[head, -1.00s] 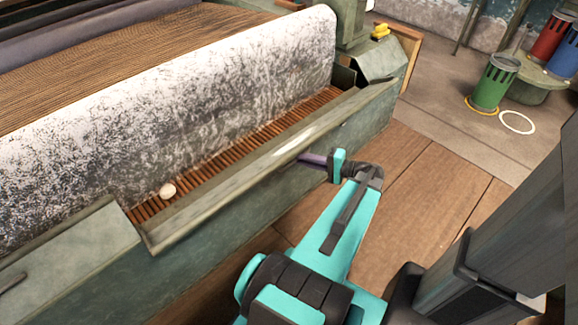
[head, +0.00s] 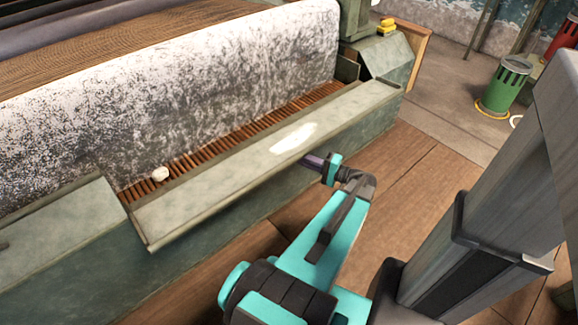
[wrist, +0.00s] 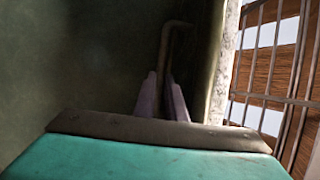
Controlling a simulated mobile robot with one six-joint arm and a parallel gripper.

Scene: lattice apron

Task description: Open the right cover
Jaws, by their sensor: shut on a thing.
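The right cover (head: 230,175) is a long grey-green panel with a white glare patch on its upward face. It tilts outward over the machine's front, with the slatted strip (head: 225,142) exposed behind it. The closed left cover (head: 60,225) lies to its left. My gripper (head: 313,160) reaches under the right cover's outer edge in the head view, where its grip is mostly hidden. In the wrist view my gripper (wrist: 161,98) has its purple fingers on both sides of a thin bent handle (wrist: 166,55) and is shut on it.
A pale, mottled roller (head: 190,95) stands behind the slats, with a small white lump (head: 160,174) at its base. A yellow object (head: 386,26) sits on the machine's right end. The wooden floor (head: 420,165) is clear in front; a green bin (head: 505,85) stands farther right.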

